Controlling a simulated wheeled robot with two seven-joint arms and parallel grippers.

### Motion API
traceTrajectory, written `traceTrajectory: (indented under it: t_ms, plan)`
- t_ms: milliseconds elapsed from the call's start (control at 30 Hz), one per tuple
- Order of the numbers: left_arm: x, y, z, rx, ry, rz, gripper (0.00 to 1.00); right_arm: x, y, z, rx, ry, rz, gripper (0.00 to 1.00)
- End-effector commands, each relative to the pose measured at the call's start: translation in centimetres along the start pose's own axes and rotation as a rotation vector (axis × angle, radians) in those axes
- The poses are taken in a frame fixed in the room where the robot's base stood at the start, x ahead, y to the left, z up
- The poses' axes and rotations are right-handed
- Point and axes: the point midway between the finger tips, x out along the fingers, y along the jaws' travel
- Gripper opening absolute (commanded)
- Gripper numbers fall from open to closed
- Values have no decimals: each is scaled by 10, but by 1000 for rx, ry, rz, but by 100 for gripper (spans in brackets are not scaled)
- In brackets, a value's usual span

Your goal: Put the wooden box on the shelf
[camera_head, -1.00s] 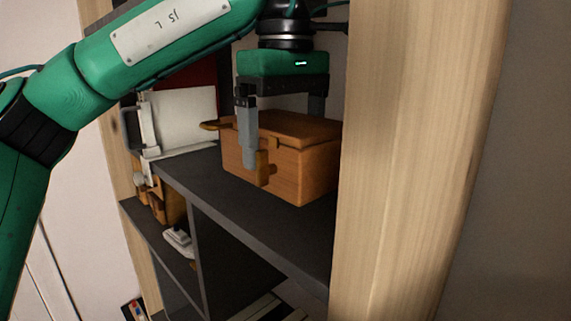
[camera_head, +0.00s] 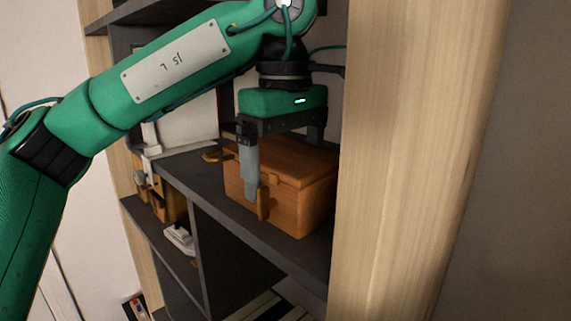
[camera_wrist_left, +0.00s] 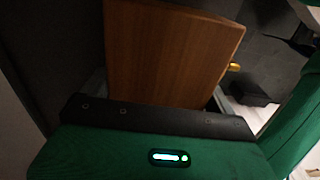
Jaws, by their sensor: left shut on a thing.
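The wooden box (camera_head: 302,206) is brown with a lid and small knobs or handles. It sits upright at or just above the dark shelf board (camera_head: 216,196), inside the shelf's front edge; I cannot tell whether its base touches the board. My left gripper (camera_head: 285,168) reaches down over the box from above, shut on it. One finger is against the near side; the other is mostly hidden behind the box. The box also fills the middle of the left wrist view (camera_wrist_left: 170,52), just beyond the gripper body. My right gripper is not in view.
A thick light wooden post (camera_head: 415,150) stands close to the right of the box. A white object (camera_head: 185,128) is on the board's left part. Lower compartments hold a brown item (camera_head: 172,205) and a small white item (camera_head: 180,238). An upper shelf (camera_head: 130,14) is above.

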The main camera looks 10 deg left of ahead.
Motion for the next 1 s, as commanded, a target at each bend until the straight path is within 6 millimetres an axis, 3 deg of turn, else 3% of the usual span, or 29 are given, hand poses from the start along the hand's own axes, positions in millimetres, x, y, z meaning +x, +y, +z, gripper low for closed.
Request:
traceTrajectory:
  t_ms: [67, 467, 1000]
  plan:
    - [1, 0, 0, 0, 0, 0, 100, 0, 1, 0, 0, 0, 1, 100]
    - [-8, 0, 0, -1, 1, 1, 100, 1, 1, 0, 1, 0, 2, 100]
    - [-85, 0, 0, -3, 2, 2, 100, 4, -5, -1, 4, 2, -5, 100]
